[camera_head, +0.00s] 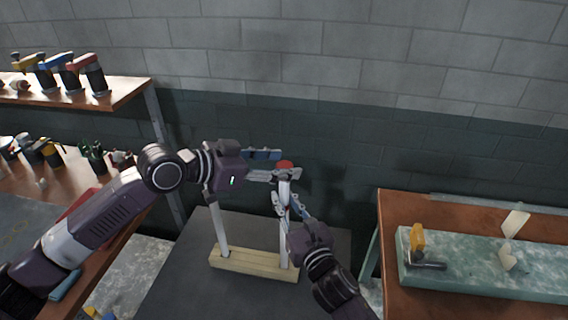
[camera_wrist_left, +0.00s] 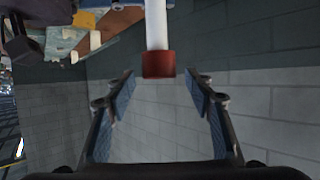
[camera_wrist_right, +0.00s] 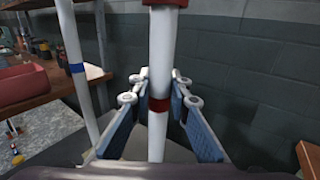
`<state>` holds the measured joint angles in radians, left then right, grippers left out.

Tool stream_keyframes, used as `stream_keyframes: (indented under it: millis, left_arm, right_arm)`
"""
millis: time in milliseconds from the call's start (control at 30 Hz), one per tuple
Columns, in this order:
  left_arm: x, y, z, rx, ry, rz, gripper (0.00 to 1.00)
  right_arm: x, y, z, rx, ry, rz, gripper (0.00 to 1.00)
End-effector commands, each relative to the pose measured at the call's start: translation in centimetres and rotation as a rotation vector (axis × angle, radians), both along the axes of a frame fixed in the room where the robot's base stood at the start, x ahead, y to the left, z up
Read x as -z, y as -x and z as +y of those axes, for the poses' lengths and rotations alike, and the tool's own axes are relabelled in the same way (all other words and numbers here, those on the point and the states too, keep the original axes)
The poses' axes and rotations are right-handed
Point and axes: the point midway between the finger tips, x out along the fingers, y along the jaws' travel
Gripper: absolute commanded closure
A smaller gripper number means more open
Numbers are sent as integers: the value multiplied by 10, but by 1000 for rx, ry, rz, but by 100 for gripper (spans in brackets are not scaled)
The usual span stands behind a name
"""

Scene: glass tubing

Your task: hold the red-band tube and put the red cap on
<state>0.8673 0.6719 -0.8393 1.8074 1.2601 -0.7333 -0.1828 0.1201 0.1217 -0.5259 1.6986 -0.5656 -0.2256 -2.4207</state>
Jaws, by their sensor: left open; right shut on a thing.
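The white red-band tube (camera_wrist_right: 160,50) stands upright in the wooden base (camera_head: 240,263). My right gripper (camera_wrist_right: 158,90) is shut around this tube at its red band (camera_wrist_right: 158,104). The red cap (camera_head: 285,164) sits on the tube's top end. In the left wrist view the red cap (camera_wrist_left: 158,65) covers the tube end. My left gripper (camera_head: 270,164) is open at the height of the cap. In its wrist view the cap shows between the two blue-padded fingers, near their tips, with gaps on both sides.
A second white tube with a blue band (camera_wrist_right: 77,68) stands in the base, left of the red-band tube. A shelf with several tools (camera_head: 75,77) is at the left. A bench with a green slab (camera_head: 480,265) is at the right. A brick wall is behind.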

Motion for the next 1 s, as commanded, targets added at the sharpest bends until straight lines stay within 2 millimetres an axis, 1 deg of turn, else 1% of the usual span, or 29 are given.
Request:
stream_keyframes:
  millis: [300, 400, 500, 667, 1000]
  left_arm:
    - [-25, 34, 52, -1, -3, 0, 51]
    - [-31, 43, 66, -3, -3, 1, 51]
    - [-37, 50, 75, -1, -2, 1, 51]
    - [-41, 55, 82, 0, -1, 1, 51]
    - [-41, 56, 82, 1, 0, 0, 51]
  right_arm:
    - [1, 0, 0, 1, 1, 1, 100]
    - [1, 0, 0, 0, 1, 1, 100]
    - [1, 0, 0, 0, 0, 1, 100]
    - [1, 0, 0, 0, 0, 1, 100]
    - [0, 0, 0, 0, 1, 1, 100]
